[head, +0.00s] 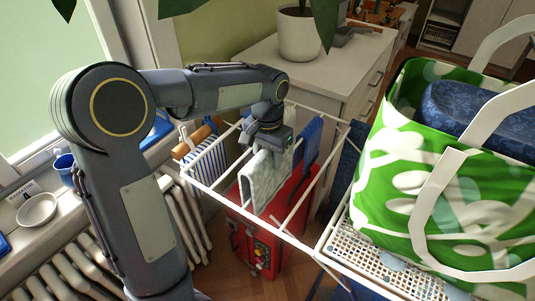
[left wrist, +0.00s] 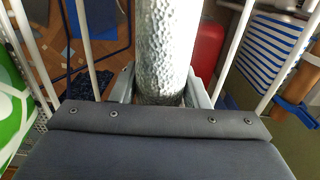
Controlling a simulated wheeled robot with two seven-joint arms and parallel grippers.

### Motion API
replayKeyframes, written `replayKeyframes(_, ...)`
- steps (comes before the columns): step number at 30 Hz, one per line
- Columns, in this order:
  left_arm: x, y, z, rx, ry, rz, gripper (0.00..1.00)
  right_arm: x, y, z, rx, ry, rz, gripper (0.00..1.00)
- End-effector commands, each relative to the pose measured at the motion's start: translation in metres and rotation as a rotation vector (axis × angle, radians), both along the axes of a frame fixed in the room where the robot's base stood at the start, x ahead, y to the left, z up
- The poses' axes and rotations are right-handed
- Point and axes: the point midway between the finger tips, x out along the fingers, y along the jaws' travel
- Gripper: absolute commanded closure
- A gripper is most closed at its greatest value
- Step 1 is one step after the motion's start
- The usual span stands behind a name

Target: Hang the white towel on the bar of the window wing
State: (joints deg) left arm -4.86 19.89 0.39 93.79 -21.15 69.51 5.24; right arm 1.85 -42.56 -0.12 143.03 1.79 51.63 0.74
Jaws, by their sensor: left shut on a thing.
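The white towel (head: 265,180) hangs folded below my left gripper (head: 269,141), within the drying rack's wing (head: 222,196) on the window side. The jaws are shut on its top edge. In the left wrist view the towel (left wrist: 166,45) stands out as a pale, textured, rounded fold between the two fingers (left wrist: 160,92). White bars of the wing pass on both sides of it there. I cannot tell whether the towel touches or straddles a bar, as the gripper hides its top. My right gripper is not in view.
A blue cloth (head: 312,138) hangs on the wing to the right, a blue-striped bag (head: 207,163) at its left. A green-white bag (head: 400,175) sits on the rack's right part. A dresser (head: 335,65) stands behind, and the radiator (head: 85,262) is at left.

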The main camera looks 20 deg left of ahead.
Motion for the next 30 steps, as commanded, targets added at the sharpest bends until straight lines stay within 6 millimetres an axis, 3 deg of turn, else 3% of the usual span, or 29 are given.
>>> replayKeyframes(30, 0.009, 0.004, -0.084, 0.0, 0.0, 0.001, 0.9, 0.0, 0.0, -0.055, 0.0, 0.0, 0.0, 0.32)
